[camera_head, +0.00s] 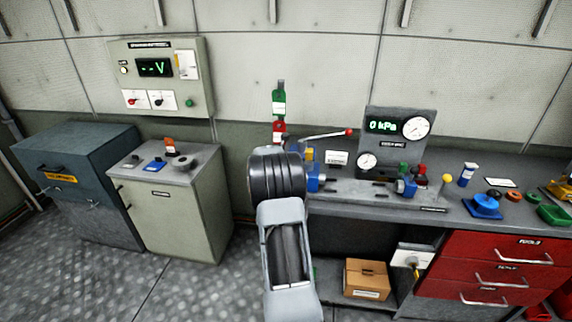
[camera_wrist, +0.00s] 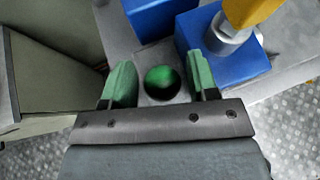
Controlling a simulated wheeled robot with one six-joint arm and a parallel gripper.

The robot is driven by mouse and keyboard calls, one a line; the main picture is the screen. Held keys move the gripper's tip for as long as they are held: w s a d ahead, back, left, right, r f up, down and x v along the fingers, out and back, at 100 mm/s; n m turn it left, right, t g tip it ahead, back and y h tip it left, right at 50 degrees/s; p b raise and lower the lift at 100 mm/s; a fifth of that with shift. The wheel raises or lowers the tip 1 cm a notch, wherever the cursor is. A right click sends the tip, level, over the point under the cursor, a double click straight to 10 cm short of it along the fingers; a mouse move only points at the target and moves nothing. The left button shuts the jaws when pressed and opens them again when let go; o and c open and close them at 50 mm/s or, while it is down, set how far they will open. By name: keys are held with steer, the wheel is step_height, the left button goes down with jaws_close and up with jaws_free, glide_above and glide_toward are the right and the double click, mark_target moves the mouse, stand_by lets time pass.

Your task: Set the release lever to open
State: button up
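A dark green ball knob (camera_wrist: 162,83) shows between my gripper's fingers in the wrist view, against a grey plate. It may be the end of the release lever; its shaft is hidden and I cannot tell its setting. My gripper (camera_wrist: 161,84) is open, with one green finger on each side of the knob and a narrow gap at both sides. I cannot tell how far the knob lies beyond the fingertips. In the head view my arm hides the gripper and the knob.
A long lever with a red ball (camera_head: 348,131) extends over the bench. A gauge panel (camera_head: 397,145) reads 0 kPa. A grey-green cabinet (camera_head: 170,205) stands left of my arm.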

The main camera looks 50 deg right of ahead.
steer(key=shift+o, duration=0.3)
steer(key=shift+a, duration=0.1)
steer(key=b+v, duration=0.1)
steer(key=v, duration=1.2)
steer(key=shift+a+r+b, duration=0.25)
steer(key=shift+b, duration=0.05)
